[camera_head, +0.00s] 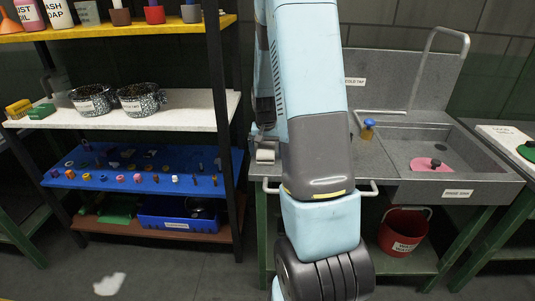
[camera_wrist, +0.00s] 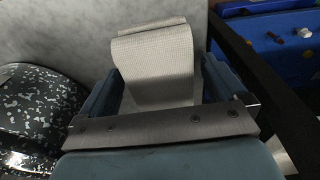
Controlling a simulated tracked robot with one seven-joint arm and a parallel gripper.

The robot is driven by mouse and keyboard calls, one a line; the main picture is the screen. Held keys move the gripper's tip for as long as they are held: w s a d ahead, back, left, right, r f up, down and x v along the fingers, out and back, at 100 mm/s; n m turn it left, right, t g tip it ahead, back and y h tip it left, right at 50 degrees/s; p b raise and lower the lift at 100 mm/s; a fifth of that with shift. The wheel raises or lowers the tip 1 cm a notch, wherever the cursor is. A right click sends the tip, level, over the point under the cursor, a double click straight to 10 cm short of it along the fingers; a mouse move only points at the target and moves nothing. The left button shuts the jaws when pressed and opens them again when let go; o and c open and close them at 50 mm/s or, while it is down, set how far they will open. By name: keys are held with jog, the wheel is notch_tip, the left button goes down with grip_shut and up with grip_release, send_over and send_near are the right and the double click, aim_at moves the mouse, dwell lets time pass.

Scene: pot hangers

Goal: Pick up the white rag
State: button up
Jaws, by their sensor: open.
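My arm hides part of the gripper there.
The rack has a white shelf (camera_head: 190,112) with speckled pots (camera_head: 140,99), a blue shelf (camera_head: 215,160) with small items, and a blue bin (camera_head: 178,215) low down. A sink (camera_head: 430,150) and red bucket (camera_head: 403,231) stand right. The floor around the rag is clear.

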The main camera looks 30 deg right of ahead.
aim_at(267, 147)
jog(key=shift+c, duration=0.5)
jog(key=c, duration=1)
jog(key=shift+o, duration=0.2)
jog(key=shift+r, duration=0.55)
notch_tip(267, 147, up, 3)
jog(key=shift+s+f, duration=0.15)
jog(key=shift+f, duration=0.05)
jog(key=s+r, duration=0.4)
jog(key=r, duration=0.1)
jog(key=shift+s+r, duration=0.15)
jog(key=shift+s, duration=0.1)
jog(key=s+r, duration=0.4)
jog(key=s, duration=0.5)
jog(key=shift+a, duration=0.2)
jog(key=shift+s, duration=0.1)
